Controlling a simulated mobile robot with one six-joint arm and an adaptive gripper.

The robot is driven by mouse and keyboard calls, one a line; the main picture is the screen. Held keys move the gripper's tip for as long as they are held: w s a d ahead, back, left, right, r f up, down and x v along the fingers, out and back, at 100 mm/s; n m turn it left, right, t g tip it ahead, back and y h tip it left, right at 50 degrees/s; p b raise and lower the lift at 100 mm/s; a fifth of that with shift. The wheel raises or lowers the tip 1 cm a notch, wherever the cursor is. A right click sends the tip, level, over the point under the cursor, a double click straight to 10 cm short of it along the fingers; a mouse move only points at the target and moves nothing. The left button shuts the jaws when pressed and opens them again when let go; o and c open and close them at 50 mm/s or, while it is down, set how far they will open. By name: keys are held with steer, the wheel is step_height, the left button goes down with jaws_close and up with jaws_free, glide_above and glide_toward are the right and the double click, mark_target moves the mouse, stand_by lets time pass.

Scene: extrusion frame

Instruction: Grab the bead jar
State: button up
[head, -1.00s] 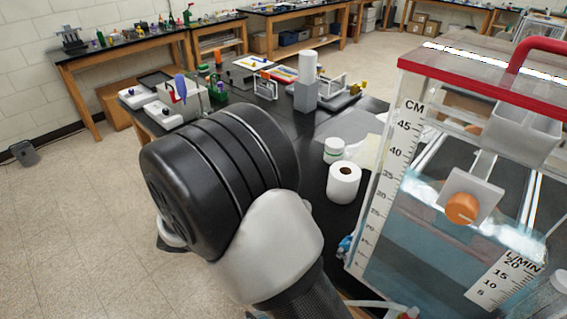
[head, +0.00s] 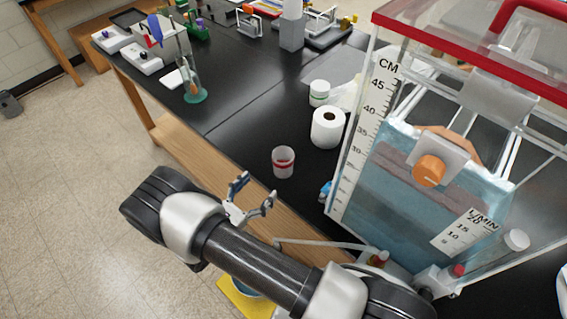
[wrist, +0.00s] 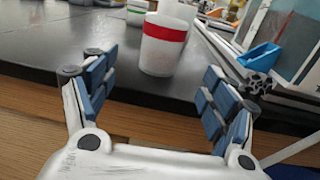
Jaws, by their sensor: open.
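A translucent white jar with a red band (head: 283,161) stands upright near the front edge of the black bench; it is large in the wrist view (wrist: 163,45). A smaller white jar with a green band (head: 319,92) stands farther back, partly cut off at the top of the wrist view (wrist: 137,12). I cannot make out beads in either. My gripper (head: 254,194) is open and empty in front of the bench edge, its fingers pointing toward the red-banded jar. In the wrist view the jar is beyond and between the fingertips (wrist: 155,82), not touched.
A white paper roll (head: 328,127) stands behind the red-banded jar. A large clear water tank (head: 385,190) with a red-edged lid stands close on the right, with a small blue object (head: 326,190) at its base. The bench is clear to the jar's left (head: 225,130).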

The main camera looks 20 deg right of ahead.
mark_target(277, 169)
steer(key=x, duration=1.2)
steer(key=shift+d+b, duration=0.1)
steer(key=shift+b, duration=0.25)
steer(key=shift+c, duration=0.4)
steer(key=c, duration=1.1)
steer(key=shift+r, duration=0.1)
